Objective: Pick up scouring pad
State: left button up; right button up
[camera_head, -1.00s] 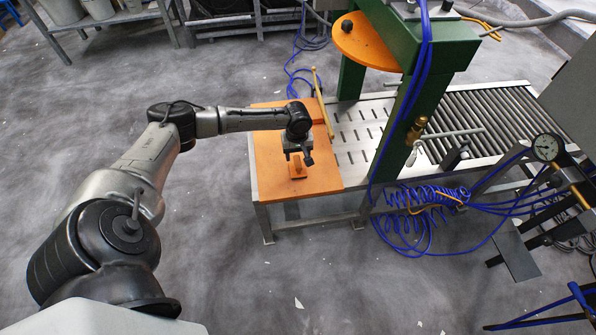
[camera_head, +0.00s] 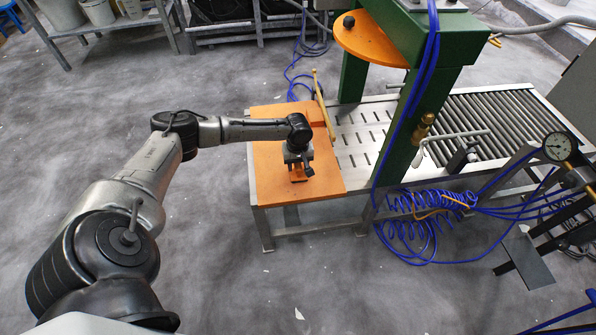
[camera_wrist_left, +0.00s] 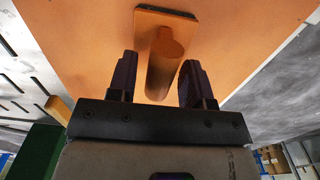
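The scouring pad (camera_head: 299,179) is a small orange pad with an upright orange handle, lying on the orange board (camera_head: 268,168) at the near end of the press table. In the left wrist view the pad (camera_wrist_left: 189,29) shows a flat base with a dark edge, and its rounded handle points toward my left gripper (camera_wrist_left: 158,84). The two dark fingers are open, one on each side of the handle, with gaps visible. In the head view my left gripper (camera_head: 299,168) is directly over the pad and hides part of it. My right gripper is not in view.
The green press frame (camera_head: 403,135) with its orange round plate (camera_head: 366,42) stands right of the board. A yellow bar (camera_head: 324,105) lies along the board's right edge. A roller conveyor (camera_head: 500,110) and coiled blue hoses (camera_head: 430,203) are farther right. The board around the pad is clear.

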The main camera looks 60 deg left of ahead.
aim_at(299, 165)
pick_arm(q)
jog(key=c, duration=0.8)
jog(key=shift+r+p, duration=0.65)
jog(key=shift+r, duration=0.05)
jog(key=r+p, duration=0.1)
jog(key=r, duration=0.1)
jog(key=d+r+p, duration=0.1)
jog(key=r+p, duration=0.1)
jog(key=shift+s+d+r+p, duration=0.1)
jog(key=shift+d+r+p, duration=0.9)
jog(key=shift+d, duration=0.8)
jog(key=shift+d+r+p, duration=0.85)
jog(key=shift+d+p, duration=0.35)
jog(key=shift+d, duration=0.6)
jog(key=shift+s+d+r+p, duration=0.1)
jog(key=shift+d+r+p, duration=0.9)
jog(key=shift+d, duration=0.8)
jog(key=shift+f, duration=0.1)
